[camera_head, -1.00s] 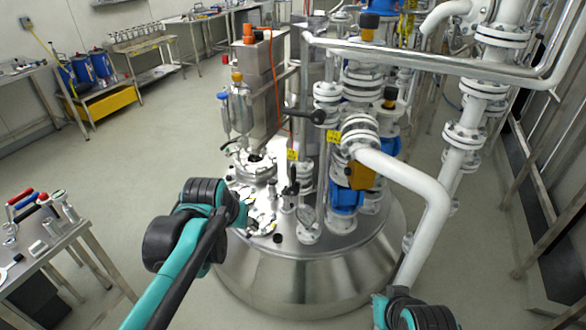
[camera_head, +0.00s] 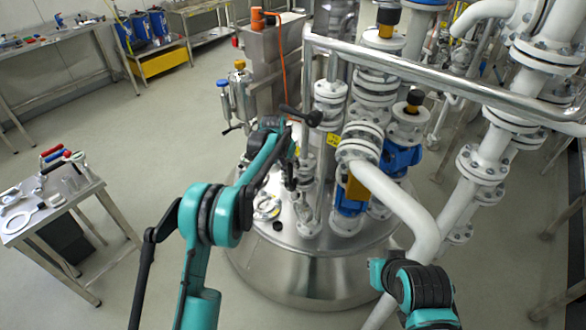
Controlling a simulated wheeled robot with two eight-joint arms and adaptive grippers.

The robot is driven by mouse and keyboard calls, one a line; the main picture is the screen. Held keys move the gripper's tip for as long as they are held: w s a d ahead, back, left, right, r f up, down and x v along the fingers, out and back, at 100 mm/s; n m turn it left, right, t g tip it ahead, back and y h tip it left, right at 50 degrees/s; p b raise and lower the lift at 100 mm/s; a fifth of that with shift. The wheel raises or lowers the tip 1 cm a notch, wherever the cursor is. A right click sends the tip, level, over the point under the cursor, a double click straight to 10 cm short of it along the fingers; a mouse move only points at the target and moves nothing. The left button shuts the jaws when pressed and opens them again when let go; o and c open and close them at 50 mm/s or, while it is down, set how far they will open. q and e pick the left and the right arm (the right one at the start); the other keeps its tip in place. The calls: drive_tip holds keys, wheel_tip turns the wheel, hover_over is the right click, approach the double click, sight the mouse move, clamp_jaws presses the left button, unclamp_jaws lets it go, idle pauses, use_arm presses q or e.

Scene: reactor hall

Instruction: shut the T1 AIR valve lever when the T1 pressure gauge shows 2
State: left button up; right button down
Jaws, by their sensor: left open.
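A steel reactor vessel (camera_head: 290,275) stands in the middle, with valves and pipes on its lid. A black lever with a round knob (camera_head: 315,118) sticks out beside a white flanged pipe, above a small yellow label (camera_head: 333,139). The label is too small to read, so I cannot tell whether this is the T1 AIR lever. I cannot make out a gauge reading. My left gripper (camera_head: 287,158) is open over the lid, a little below and left of the knobbed lever, partly hidden by my arm. My right arm shows at the bottom right; its gripper is not visible.
White pipes (camera_head: 405,215) and a horizontal steel pipe (camera_head: 430,70) crowd the right side. A steel hopper (camera_head: 265,60) stands behind my left arm. A small tool table (camera_head: 95,195) stands at the left. The floor between table and vessel is clear.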

sight(292, 171)
use_arm(q)
drive_tip(key=b+x, duration=0.1)
drive_tip(key=x, duration=0.6)
drive_tip(key=shift+f+b, duration=0.15)
drive_tip(key=shift+b, duration=0.25)
clamp_jaws()
